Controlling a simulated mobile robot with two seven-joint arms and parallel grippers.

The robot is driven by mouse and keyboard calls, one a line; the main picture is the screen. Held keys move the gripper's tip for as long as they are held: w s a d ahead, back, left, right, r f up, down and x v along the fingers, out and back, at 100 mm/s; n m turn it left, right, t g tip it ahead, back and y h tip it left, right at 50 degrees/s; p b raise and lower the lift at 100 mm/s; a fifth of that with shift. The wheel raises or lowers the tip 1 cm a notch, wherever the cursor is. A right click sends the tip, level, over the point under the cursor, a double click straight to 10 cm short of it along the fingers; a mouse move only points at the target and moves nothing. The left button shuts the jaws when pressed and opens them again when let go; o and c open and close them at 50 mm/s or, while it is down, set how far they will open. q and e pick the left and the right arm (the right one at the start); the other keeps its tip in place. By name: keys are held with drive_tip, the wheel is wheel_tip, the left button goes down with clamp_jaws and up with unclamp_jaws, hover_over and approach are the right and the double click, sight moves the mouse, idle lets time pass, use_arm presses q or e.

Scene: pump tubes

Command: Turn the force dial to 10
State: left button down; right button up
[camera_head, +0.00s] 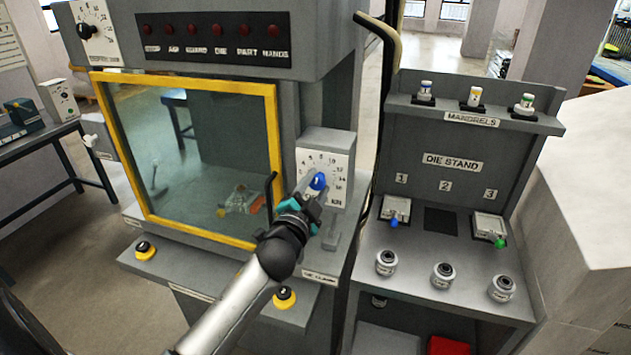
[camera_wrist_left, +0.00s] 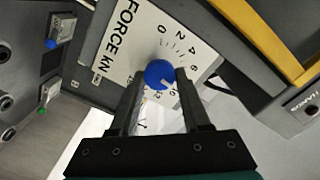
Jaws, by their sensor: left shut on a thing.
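The force dial has a blue knob (camera_head: 318,182) on a white numbered plate (camera_head: 339,172), fixed to a grey box right of the machine window. My left gripper (camera_head: 308,200) reaches up to the knob from below. In the left wrist view the blue knob (camera_wrist_left: 159,74) sits between the two dark fingers of my left gripper (camera_wrist_left: 160,80), which is shut on it. The plate reads FORCE KN; 0, 2, 4 and 6 show clearly, while the fingers partly cover higher numbers. A small pale mark shows on the knob's lower part, towards the 10 and 12; its exact setting is unclear.
A yellow-framed window (camera_head: 275,150) is left of the dial. A black lever (camera_head: 270,197) stands close to my left arm. A black curved bar (camera_head: 385,100) rises right of the dial box. The die stand (camera_head: 452,165) with mandrels and dies is further right.

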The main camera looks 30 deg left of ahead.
use_arm(q)
drive_tip(key=shift+m+p, duration=0.45)
drive_tip(key=shift+m, duration=1.85)
drive_tip(key=shift+c, duration=2)
unclamp_jaws()
drive_tip(key=b+v, duration=0.2)
drive_tip(key=v, duration=1.3)
drive_tip(key=shift+s+f, duration=0.1)
drive_tip(key=shift+f, duration=0.05)
